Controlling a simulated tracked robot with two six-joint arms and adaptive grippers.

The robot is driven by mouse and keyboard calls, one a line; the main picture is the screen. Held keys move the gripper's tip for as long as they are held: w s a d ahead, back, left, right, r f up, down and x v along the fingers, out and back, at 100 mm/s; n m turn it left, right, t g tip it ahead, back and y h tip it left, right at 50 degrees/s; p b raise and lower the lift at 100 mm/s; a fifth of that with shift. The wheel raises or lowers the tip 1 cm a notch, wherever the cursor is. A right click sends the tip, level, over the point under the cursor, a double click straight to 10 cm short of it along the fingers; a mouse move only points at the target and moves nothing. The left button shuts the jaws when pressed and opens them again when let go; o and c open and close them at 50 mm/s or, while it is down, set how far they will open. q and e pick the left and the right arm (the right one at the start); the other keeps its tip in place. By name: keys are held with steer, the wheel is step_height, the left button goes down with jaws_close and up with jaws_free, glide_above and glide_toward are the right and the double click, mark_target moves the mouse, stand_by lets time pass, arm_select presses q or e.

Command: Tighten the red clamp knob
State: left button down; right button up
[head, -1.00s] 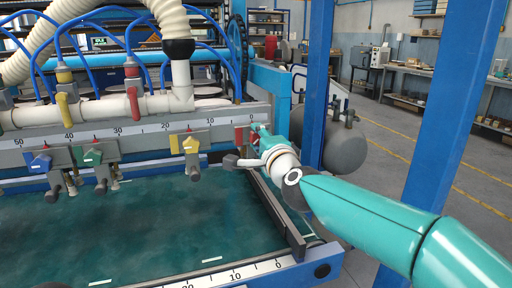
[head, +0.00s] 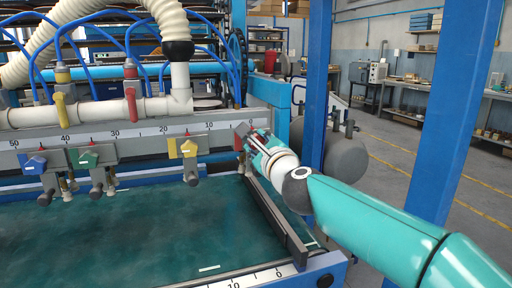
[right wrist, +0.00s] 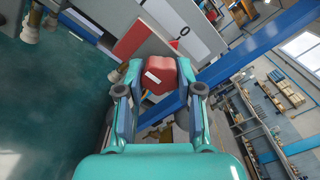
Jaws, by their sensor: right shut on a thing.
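The red clamp knob (right wrist: 161,74) shows in the right wrist view between my two fingers, with a white mark on its face. Its red clamp plate (right wrist: 133,40) lies behind it on the grey rail. In the head view the red clamp (head: 241,136) is at the right end of the ruled rail (head: 150,132), mostly hidden by my gripper. My right gripper (head: 250,140) is shut on the knob, with one finger on each side of it (right wrist: 157,85). My left gripper is not in view.
A red valve handle (head: 132,103) is on the white pipe above. A blue post (head: 317,85) stands close to my right arm.

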steer(key=shift+f, duration=0.45)
steer(key=o, duration=1.2)
steer(key=shift+c, duration=0.2)
steer(key=shift+r, duration=0.2)
steer(key=v, duration=1.2)
